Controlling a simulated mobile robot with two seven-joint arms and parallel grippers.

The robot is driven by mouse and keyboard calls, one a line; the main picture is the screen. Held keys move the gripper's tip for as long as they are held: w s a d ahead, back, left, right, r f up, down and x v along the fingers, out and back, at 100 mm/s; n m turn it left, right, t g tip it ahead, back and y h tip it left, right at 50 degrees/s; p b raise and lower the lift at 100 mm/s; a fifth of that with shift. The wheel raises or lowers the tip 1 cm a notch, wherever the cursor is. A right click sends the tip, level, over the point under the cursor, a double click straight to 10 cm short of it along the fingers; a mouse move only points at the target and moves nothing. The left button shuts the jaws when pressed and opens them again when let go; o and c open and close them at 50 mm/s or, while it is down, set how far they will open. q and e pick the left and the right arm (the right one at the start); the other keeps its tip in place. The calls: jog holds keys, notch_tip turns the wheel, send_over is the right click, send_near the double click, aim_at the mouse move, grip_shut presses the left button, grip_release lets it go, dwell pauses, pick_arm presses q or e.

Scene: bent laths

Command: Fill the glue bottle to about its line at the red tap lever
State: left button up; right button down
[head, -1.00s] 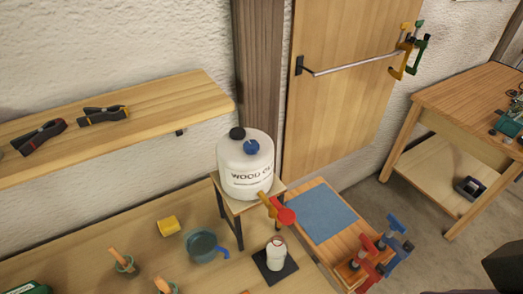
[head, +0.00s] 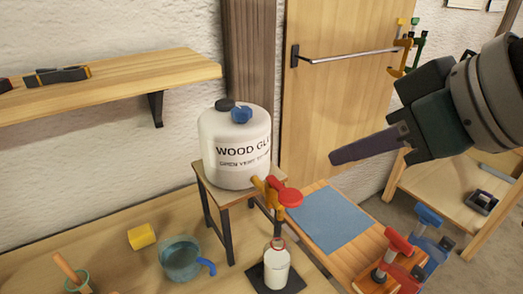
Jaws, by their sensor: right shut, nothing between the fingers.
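The white glue bottle (head: 276,270) stands upright on a dark mat (head: 257,277), below the tap. A red ring shows near its top; its fill level cannot be told. The large white wood glue container (head: 222,165) sits on a small wooden stand (head: 224,198) and has a black cap and a blue knob on top. Its yellow tap (head: 271,193) has a red lever (head: 290,197) pointing right. My right gripper (head: 336,158) is shut and empty, above and to the right of the lever, apart from it. My left gripper is not in view.
A yellow block (head: 141,237) and a pot with a blue handle (head: 181,261) stand on the bench to the left. Red and blue clamps (head: 397,250) stand right of a blue mat (head: 328,219). A shelf (head: 120,90) juts from the wall.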

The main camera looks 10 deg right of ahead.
send_over(288, 193)
jog(key=s, duration=0.3)
notch_tip(288, 193, down, 7)
jog(key=f, duration=0.2)
jog(key=d+f+p, duration=0.1)
jog(key=f, duration=0.1)
jog(key=shift+w, duration=0.15)
jog(key=shift+f, duration=0.1)
